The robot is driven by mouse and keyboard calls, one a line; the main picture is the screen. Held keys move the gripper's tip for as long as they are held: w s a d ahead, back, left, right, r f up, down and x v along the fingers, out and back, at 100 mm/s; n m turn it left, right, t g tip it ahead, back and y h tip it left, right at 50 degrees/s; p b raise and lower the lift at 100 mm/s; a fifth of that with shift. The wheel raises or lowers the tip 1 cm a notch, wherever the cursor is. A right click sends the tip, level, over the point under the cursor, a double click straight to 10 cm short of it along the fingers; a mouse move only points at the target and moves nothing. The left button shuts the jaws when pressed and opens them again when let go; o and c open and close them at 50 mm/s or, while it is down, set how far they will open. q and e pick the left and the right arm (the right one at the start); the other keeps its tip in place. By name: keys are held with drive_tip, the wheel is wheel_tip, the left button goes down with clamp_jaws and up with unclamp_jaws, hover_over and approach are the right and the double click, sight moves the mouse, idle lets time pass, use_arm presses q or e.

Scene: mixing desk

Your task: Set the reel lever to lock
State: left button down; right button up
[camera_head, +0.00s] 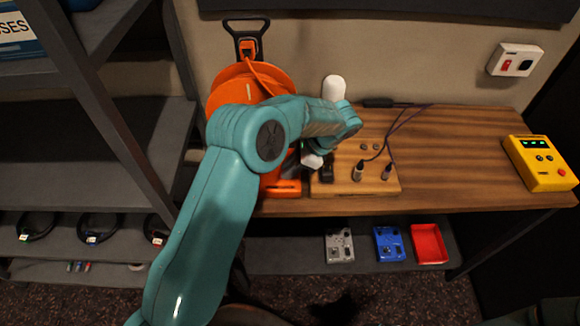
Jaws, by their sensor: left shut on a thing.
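The orange cable reel (228,88) stands at the left end of the wooden desk, with a black and orange handle (247,40) on top. My left arm crosses in front of it and hides much of its middle. My left gripper (296,170) is low at the reel's right side, by its orange base (282,188). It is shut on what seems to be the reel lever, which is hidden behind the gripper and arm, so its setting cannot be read. My right gripper is not in view.
A wooden board (350,184) with plugged cables lies just right of the gripper. A yellow box (540,162) stands at the desk's right end. A grey pedal (339,245), blue pedal (388,243) and red tray (429,244) are on the lower shelf. The desk's right-middle is clear.

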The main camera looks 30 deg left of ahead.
use_arm(q)
drive_tip(key=c, duration=1)
unclamp_jaws()
drive_tip(key=shift+c, duration=0.2)
drive_tip(key=v, duration=1.6)
drive_tip(key=shift+p, duration=0.4)
drive_tip(key=shift+d+r, duration=0.15)
